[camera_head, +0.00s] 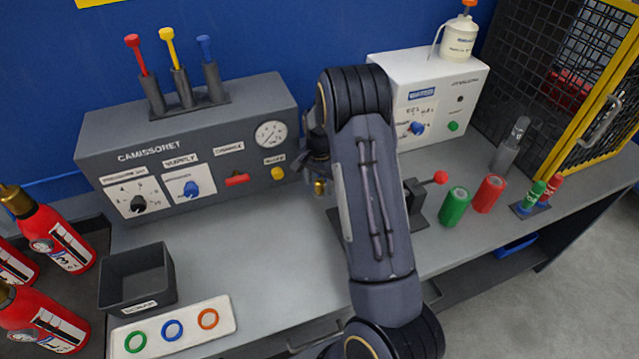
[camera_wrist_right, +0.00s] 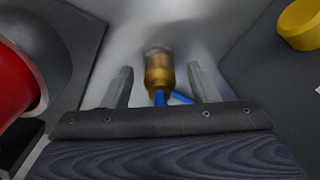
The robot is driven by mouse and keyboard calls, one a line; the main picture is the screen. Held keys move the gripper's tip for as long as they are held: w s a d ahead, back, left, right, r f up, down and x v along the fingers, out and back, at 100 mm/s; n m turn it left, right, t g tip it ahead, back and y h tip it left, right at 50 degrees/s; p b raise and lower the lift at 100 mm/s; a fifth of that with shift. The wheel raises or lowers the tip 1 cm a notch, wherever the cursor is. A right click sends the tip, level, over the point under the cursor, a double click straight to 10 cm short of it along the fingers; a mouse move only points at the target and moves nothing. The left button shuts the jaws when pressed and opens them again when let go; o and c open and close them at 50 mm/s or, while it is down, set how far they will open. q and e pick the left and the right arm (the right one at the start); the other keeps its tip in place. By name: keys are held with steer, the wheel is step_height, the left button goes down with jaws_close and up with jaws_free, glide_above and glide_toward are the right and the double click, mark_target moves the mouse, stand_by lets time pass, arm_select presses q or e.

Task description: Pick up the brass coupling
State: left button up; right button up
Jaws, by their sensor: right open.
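The brass coupling (camera_head: 319,187) is a small gold-coloured piece just in front of the grey console, partly hidden by my right gripper and arm in the head view. In the right wrist view the brass coupling (camera_wrist_right: 159,73) stands between the two fingers, with blue parts at its near end. My right gripper (camera_head: 316,166) is open around it. In the wrist view a gap shows on each side between the coupling and the fingers of the right gripper (camera_wrist_right: 161,82). My left gripper is not in view.
The grey console (camera_head: 200,142) with knobs and a gauge stands behind. A white box (camera_head: 450,95) is at the back right. Green (camera_head: 454,208) and red (camera_head: 489,194) cylinders stand right of my arm. A dark bin (camera_head: 137,278) is at the left. The bench's middle left is clear.

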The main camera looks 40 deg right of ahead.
steer(key=shift+c, duration=0.4)
steer(key=c, duration=0.9)
steer(key=shift+c, duration=0.8)
steer(key=shift+r, duration=0.15)
